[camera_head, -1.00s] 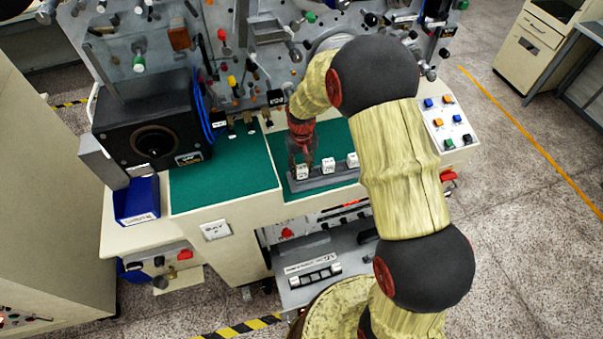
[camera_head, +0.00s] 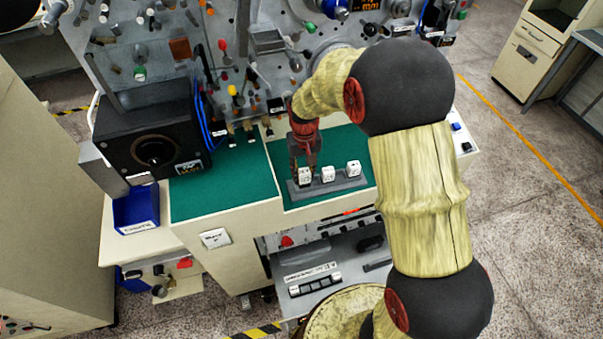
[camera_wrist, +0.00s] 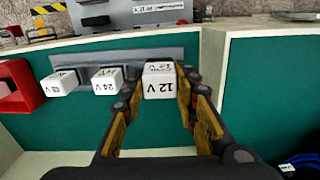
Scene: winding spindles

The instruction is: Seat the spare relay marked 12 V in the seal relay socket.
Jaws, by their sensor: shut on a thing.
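The white relay marked 12 V (camera_wrist: 160,86) is between the fingers of my gripper (camera_wrist: 164,98) in the wrist view. The fingers are shut on its sides. In the head view my gripper (camera_head: 304,170) is over the left end of the grey relay holder (camera_head: 330,187), around this relay (camera_head: 305,178). I cannot tell whether it is lifted from the holder. A relay marked 24 V (camera_wrist: 107,82) and a third white relay (camera_wrist: 60,84) stand beside it. I cannot pick out the seal relay socket.
The holder stands on a green mat (camera_head: 222,188) before the crowded machine panel. A black box with a round dial (camera_head: 155,148) and a blue bin (camera_head: 136,205) are at left. Below is an open shelf with a labelled strip (camera_head: 310,272). The green mat left of the holder is clear.

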